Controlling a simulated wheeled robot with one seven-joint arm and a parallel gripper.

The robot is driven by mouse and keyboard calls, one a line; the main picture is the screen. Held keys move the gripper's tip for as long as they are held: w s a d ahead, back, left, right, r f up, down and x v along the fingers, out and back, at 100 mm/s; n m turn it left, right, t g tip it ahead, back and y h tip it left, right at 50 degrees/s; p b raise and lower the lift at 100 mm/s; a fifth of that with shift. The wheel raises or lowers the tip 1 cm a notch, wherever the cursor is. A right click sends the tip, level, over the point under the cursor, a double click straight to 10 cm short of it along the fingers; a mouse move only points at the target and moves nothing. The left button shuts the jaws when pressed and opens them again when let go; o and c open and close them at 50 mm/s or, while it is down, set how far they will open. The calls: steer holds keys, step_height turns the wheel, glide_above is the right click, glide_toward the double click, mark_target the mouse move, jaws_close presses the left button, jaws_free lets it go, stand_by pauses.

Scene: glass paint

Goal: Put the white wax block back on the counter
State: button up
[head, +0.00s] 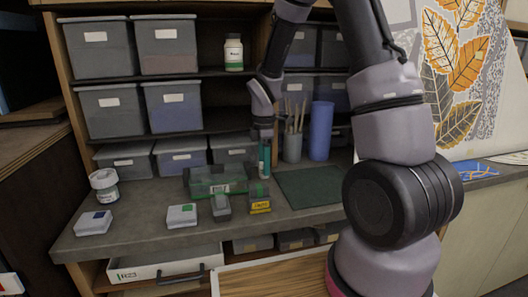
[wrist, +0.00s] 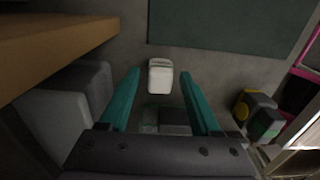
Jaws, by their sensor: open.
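My gripper (head: 264,170) is low over the counter (head: 150,199), beside the green see-through box (head: 207,186). In the wrist view my gripper (wrist: 160,74) is open, its teal fingers wide apart. A small white block (wrist: 160,78), which looks like the wax block, shows between the fingertips with a gap on each side. It appears to rest on the counter near the dark green mat (wrist: 225,25); the exact height of the fingers above it is unclear. In the head view my gripper hides this spot.
A yellow-and-black item (head: 260,200) and a grey item (head: 221,206) lie in front. White labelled blocks (head: 182,216) and a jar (head: 104,185) stand left. Grey bins (head: 181,156) and a shelf edge (wrist: 60,42) are close behind. The mat (head: 312,187) is bare.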

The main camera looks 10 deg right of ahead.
step_height(320, 180, up, 11)
steer(key=s+d+r+m+t+y, duration=0.1)
steer(key=s+d+r+m+t, duration=0.2)
steer(key=s+r+m, duration=0.5)
steer(key=s+d+r+m+t+y, duration=0.1)
steer(key=s+r+m+t, duration=0.3)
steer(key=s+r+m, duration=0.5)
steer(key=shift+s+d+m, duration=0.9)
steer(key=shift+s+m, duration=0.15)
steer(key=shift+m, duration=1.55)
steer(key=shift+r, duration=0.1)
